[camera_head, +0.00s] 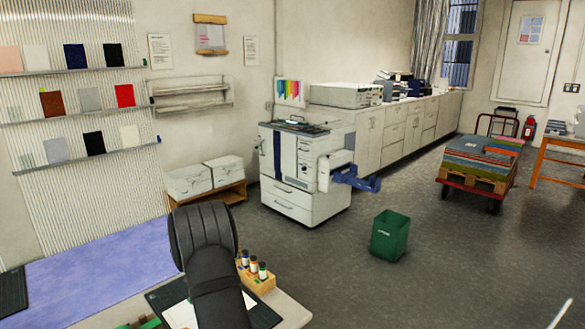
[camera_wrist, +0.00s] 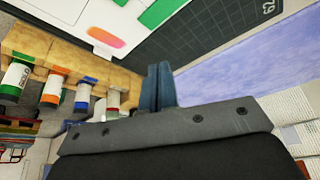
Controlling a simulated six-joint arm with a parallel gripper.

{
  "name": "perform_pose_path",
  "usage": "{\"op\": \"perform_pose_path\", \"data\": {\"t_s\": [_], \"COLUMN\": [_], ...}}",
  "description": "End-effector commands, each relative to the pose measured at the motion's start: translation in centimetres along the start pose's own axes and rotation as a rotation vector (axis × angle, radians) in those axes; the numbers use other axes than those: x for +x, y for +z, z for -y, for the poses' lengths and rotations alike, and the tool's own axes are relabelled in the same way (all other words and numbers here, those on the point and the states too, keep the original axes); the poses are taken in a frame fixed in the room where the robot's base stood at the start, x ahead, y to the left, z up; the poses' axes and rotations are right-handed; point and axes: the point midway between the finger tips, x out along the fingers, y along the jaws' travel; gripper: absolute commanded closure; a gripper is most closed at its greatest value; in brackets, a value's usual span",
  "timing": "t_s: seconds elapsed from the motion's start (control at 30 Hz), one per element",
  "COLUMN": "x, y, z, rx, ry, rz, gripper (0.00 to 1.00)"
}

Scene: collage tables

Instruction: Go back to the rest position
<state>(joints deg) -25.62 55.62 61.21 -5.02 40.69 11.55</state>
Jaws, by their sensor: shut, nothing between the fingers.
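My gripper (camera_wrist: 158,72) shows in the wrist view with its two blue-grey fingers together and nothing between them. It hangs over the table, near a dark cutting mat (camera_wrist: 215,45) and a white sheet (camera_wrist: 118,22) with green pieces and an orange-pink piece on it. In the head view my black arm rises over the table's front part and hides some of the cutting mat (camera_head: 262,318) and the sheet (camera_head: 180,316). My fingertips are not visible in the head view.
A wooden rack (camera_head: 263,285) of small bottles stands right of my arm; the rack (camera_wrist: 70,54) is at left in the wrist view. A green bin (camera_head: 390,236) and a printer (camera_head: 300,175) stand on the floor beyond.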

Motion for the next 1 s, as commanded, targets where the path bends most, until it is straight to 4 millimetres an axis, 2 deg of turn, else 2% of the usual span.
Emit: {"op": "perform_pose_path", "data": {"t_s": [0.83,1.0], "x": [0.3,1.6], "y": [2.4,3.0], "z": [3.8,3.8], "rx": [-0.445,-0.449], "ry": [-0.189,-0.190], "rz": [-0.002,-0.001], "gripper": [1.00,1.00]}}
